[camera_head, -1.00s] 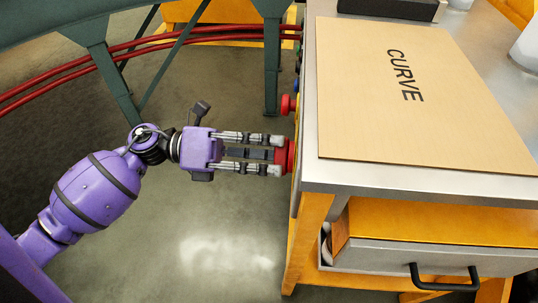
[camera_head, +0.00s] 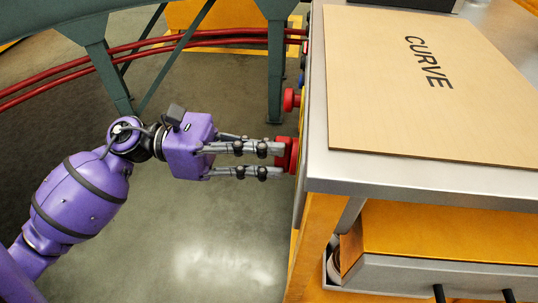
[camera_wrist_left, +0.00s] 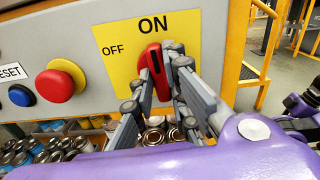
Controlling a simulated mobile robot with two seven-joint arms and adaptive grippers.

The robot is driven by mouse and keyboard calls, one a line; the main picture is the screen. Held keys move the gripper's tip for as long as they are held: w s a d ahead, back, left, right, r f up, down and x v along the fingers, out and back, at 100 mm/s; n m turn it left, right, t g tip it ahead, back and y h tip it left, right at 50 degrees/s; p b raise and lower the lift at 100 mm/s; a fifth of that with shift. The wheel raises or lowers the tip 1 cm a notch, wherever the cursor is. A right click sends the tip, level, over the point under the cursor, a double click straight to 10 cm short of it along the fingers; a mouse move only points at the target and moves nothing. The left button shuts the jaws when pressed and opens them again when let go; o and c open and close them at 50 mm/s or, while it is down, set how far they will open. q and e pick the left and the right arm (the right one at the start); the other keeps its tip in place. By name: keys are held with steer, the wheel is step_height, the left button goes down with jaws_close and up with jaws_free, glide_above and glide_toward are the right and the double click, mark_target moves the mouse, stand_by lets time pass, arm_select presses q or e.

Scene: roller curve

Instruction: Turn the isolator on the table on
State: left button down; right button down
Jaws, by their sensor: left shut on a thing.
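The isolator's red handle (camera_wrist_left: 154,72) stands on a yellow plate (camera_wrist_left: 118,58) marked OFF at left and ON at top. In the left wrist view the handle is close to upright, its upper end just below the ON label. In the head view the red handle (camera_head: 287,153) sticks out from the table's left side. My left gripper (camera_head: 279,161) is shut on the handle, one finger on each side. The fingers hide part of the handle in the left wrist view. My right gripper is not in view.
A red push button (camera_wrist_left: 54,86) and a blue button (camera_wrist_left: 21,95) sit left of the plate, beside a RESET label. The table (camera_head: 400,178) carries a board marked CURVE (camera_head: 430,110). Several cans (camera_wrist_left: 40,150) stand beneath the panel.

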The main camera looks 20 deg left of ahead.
arm_select(q)
steer(key=shift+m, duration=0.4)
steer(key=shift+b, duration=0.3)
steer(key=c, duration=1.7)
jaws_free()
steer(key=v, duration=1.2)
steer(key=shift+a, duration=0.1)
